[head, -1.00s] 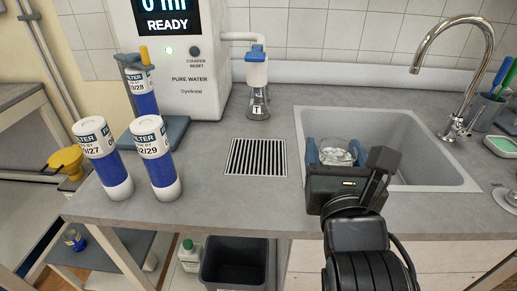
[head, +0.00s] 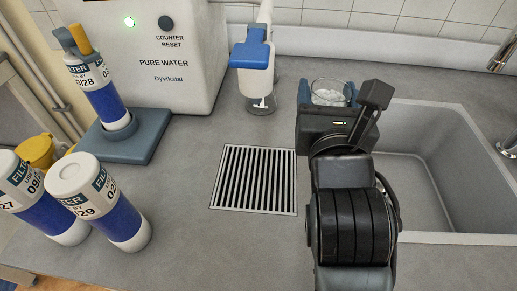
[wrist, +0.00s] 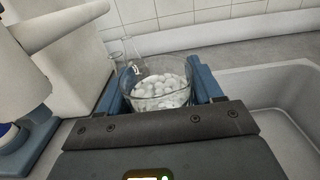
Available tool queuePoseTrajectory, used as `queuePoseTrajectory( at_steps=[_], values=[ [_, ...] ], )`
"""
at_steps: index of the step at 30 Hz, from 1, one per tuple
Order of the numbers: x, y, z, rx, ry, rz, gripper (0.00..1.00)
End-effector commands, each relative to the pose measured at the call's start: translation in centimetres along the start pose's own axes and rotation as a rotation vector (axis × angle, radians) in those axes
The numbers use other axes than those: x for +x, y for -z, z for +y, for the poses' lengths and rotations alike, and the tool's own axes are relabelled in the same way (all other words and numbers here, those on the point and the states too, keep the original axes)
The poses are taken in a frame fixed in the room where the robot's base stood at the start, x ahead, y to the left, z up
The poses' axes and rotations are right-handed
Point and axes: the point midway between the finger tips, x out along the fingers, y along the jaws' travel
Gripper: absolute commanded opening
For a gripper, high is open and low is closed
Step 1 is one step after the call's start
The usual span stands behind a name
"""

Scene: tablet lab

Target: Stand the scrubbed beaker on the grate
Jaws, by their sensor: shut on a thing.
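My gripper is shut on the beaker, over the counter at the sink's left edge. The grate (head: 255,180) is a square of dark slots with a light frame, set in the grey counter. It lies to the left and nearer than the beaker, and is bare. The beaker's base is hidden behind my gripper.
The sink (head: 425,180) is to the right. Filter cartridges (head: 100,200) stand at the left. The counter around the grate is clear.

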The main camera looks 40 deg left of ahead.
Motion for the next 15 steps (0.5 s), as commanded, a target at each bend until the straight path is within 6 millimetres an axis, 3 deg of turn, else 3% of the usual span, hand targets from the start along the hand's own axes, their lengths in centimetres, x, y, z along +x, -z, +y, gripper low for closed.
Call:
queuePoseTrajectory(
  at_steps=[9,15],
  values=[
    [-1.1,4.2,6.6,-0.003,-0.008,0.001,0.34],
    [-1.5,6.1,9.7,-0.002,-0.004,0.001,0.34]
  ],
)
